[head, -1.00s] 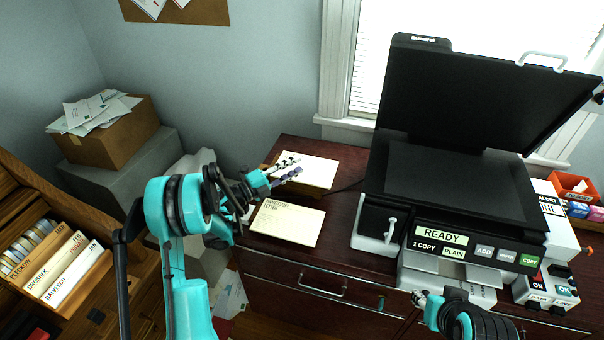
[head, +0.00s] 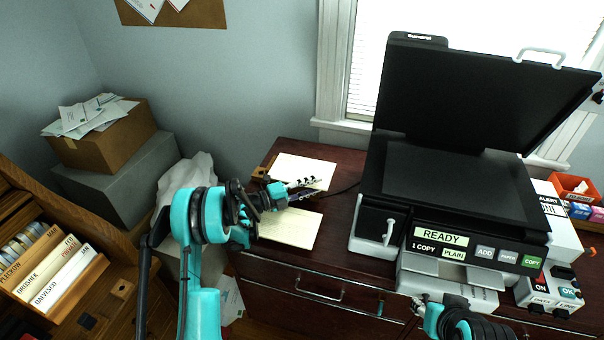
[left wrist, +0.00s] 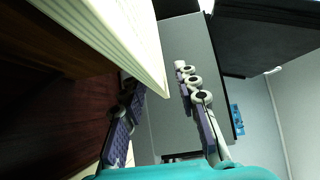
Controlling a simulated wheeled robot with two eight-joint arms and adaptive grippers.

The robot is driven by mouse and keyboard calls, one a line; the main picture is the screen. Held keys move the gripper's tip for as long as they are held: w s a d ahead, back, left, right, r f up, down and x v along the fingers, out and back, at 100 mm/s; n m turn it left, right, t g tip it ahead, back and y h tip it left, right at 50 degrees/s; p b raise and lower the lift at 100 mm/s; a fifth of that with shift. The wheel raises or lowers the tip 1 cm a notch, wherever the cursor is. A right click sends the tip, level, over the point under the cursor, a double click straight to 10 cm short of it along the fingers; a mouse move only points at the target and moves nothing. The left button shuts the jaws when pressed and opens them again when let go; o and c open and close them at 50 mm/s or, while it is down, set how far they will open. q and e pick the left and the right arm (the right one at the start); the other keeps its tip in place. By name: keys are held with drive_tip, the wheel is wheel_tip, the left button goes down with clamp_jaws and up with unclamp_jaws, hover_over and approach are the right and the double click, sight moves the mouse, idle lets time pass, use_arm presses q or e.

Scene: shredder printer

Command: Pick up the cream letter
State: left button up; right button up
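The cream letter (head: 290,231) lies flat on the dark wood cabinet top, left of the copier, its upper left partly covered by my left arm and gripper. My left gripper (head: 308,187) is over the gap between the letter and a cream paper stack (head: 305,168) behind it. In the left wrist view its fingers (left wrist: 160,95) are apart, and the layered edge of a paper stack (left wrist: 120,35) shows near and partly between them. Whether they touch it I cannot tell. My right gripper (head: 422,301) is low in front of the copier, small and partly hidden.
The copier (head: 455,190) stands right of the papers with its lid raised. A grey box with a carton (head: 110,135) of envelopes on it stands at left. A wooden rack of labelled folders (head: 55,265) is at lower left. Dark cabinet top is bare between letter and copier.

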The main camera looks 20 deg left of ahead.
use_arm(q)
clamp_jaws()
drive_tip(key=shift+r, duration=0.15)
wheel_tip(320, 180, up, 10)
drive_tip(key=p, duration=0.3)
